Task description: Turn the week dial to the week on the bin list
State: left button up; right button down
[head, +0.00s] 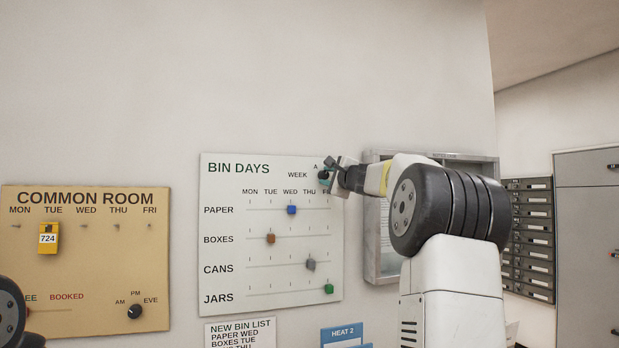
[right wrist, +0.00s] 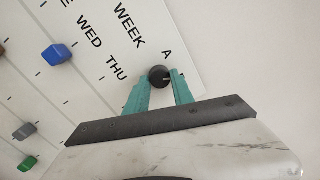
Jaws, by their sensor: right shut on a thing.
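The Bin Days board (head: 222,263) hangs on the wall. Its dark round week dial (head: 323,175) is at the top right, beside the word WEEK; a letter A shows near it. My right gripper (head: 327,172) is at the dial. In the right wrist view its teal fingers (right wrist: 161,86) are shut on the dial (right wrist: 158,73), one each side. A pale mark on the dial points roughly right in that view; any other letters are hidden. The bin list (head: 240,333) below reads paper Wed and boxes Tue; its lower part is cut off, and no week shows. My left gripper is out of view.
The blue slider (head: 291,210) is under Wed, brown (head: 270,238) under Tue, grey (head: 310,265) near Thu, green (head: 328,289) near Fri. A glass-fronted case (head: 380,270) is close behind my right arm. The Common Room board (head: 90,270) hangs left.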

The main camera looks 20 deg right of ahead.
jog(key=shift+f+m+h, duration=0.1)
jog(key=shift+m+h, duration=0.2)
jog(key=shift+m, duration=1.1)
jog(key=c, duration=1.1)
grip_release()
jog(key=s, duration=0.7)
jog(key=shift+s+d+f, duration=0.2)
jog(key=shift+s+f, duration=0.15)
jog(key=shift+f, duration=0.05)
